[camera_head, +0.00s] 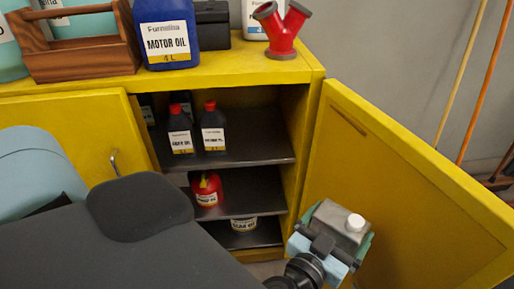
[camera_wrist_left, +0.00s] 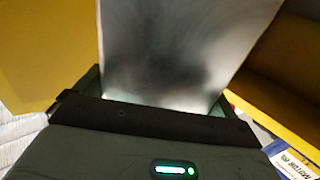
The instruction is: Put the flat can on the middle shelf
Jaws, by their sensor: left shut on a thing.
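In the left wrist view the can (camera_wrist_left: 180,55) rises blurred from between the jaws. The middle shelf (camera_head: 252,194) is a dark board inside the yellow cabinet, with a red and yellow container (camera_head: 207,189) at its left. My right gripper is not in view.
Dark bottles (camera_head: 213,132) with red caps stand on the upper shelf (camera_head: 255,150). A labelled container (camera_head: 244,224) sits on the lowest level. The right door (camera_head: 400,190) stands open. The middle shelf's right part looks clear. A motor oil jug (camera_head: 167,35) stands on top.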

